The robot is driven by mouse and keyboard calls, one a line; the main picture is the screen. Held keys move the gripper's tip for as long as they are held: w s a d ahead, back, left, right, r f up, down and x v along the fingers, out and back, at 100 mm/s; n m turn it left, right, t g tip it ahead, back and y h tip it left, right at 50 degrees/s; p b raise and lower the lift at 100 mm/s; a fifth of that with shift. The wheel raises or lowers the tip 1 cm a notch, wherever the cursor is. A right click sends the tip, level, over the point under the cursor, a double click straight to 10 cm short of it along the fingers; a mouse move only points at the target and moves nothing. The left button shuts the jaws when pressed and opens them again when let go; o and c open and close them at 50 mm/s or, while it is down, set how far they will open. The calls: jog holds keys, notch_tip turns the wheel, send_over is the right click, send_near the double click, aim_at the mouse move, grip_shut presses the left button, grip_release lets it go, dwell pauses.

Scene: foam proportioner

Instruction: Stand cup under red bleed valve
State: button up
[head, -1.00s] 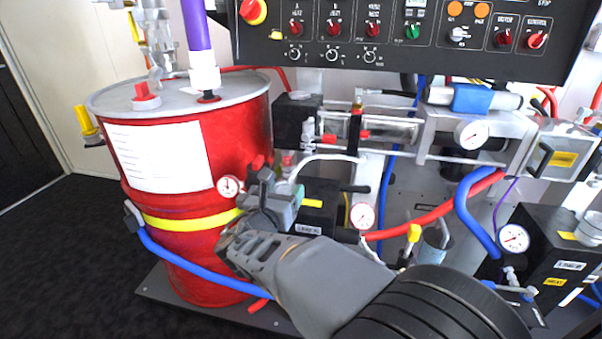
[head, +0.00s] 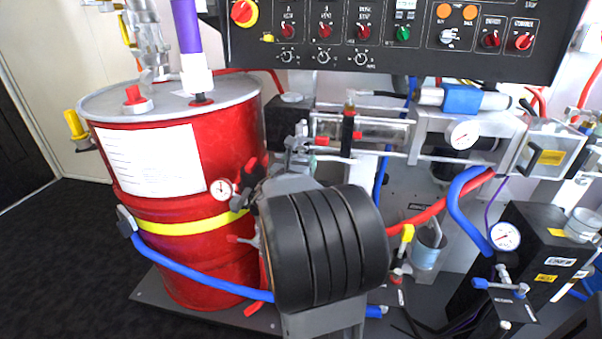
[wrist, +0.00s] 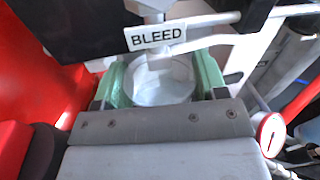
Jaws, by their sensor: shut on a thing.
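My gripper (wrist: 162,84) shows in the wrist view, its green finger pads on either side of a pale, clear-looking cup (wrist: 160,92) and shut on it. The cup is seen from above, its open mouth below a white BLEED label (wrist: 155,36). A pale spout (wrist: 155,58) below the label overlaps the cup's mouth; I cannot tell whether its end is above or inside the rim. In the head view my black wrist hides the cup and most of the gripper. A red handle (head: 252,168) shows just left of there, probably the bleed valve's.
A red drum (head: 190,250) with a yellow band stands close on the left. A round gauge (head: 221,188) sits near my gripper. A blue hose (head: 190,263) crosses the drum's front. A control panel (head: 400,40) overhangs the back. Hoses and a black unit crowd the right.

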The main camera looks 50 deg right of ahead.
jog(key=shift+w+d, duration=0.15)
jog(key=shift+d, duration=0.25)
jog(key=shift+f+b, duration=1)
jog(key=shift+f, duration=0.75)
jog(key=shift+f, duration=0.2)
jog(key=o, duration=0.9)
jog(key=shift+r, duration=0.1)
